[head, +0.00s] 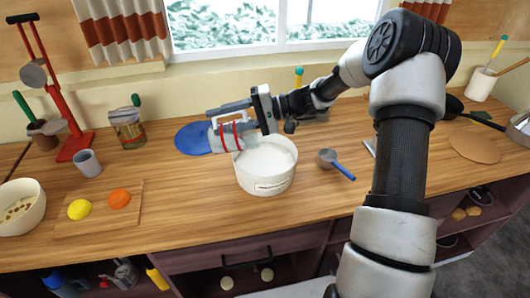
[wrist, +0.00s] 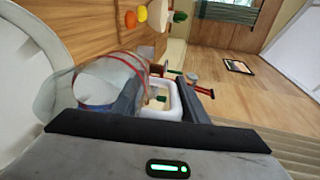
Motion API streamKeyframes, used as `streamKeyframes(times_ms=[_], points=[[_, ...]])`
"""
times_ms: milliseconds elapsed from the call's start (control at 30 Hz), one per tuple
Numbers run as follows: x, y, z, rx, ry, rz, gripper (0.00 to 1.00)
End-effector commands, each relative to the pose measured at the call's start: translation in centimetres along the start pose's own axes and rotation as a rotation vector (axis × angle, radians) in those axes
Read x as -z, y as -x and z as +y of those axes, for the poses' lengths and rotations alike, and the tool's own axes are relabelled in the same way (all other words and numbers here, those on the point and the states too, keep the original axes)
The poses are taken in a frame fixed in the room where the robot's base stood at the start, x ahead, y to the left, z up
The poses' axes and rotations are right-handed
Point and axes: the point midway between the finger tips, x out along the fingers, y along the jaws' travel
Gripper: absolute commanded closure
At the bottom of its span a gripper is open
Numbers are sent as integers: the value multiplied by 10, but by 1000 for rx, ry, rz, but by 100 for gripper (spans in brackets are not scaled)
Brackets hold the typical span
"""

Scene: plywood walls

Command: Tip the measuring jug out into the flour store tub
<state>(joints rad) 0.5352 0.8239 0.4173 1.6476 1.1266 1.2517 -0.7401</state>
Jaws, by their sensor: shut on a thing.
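The flour store tub (head: 266,187) is a round white tub with a label, standing on the counter and holding white flour-like content. Its pale curved side also fills the left of the wrist view (wrist: 18,75). The measuring jug (head: 230,137) is clear with red bands and lies tipped on its side above the tub's back left rim. In the wrist view the jug (wrist: 135,62) has its wide clear end towards the tub. My gripper (head: 232,112) is shut on the jug's handle (wrist: 174,98). I cannot tell how much is inside the jug.
A blue disc (head: 190,139) lies behind left of the tub. A metal scoop with a blue handle (head: 338,168) lies to its right. A board (head: 120,220) with yellow and orange pieces, a grey cup (head: 88,163) and a red stand (head: 72,148) are at left.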

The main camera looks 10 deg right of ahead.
Motion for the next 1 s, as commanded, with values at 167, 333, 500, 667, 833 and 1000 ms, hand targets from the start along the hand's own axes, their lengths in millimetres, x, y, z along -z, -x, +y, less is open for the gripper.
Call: streamKeyframes(times_ms=[167,333,500,667,833,1000], points=[[0,5,-2,26,1,-1,95],[0,8,-2,50,1,-1,95],[0,11,-4,73,1,-2,95],[0,13,-5,93,1,-3,95],[0,16,-7,116,1,-4,95],[0,19,-8,140,1,-5,95]])
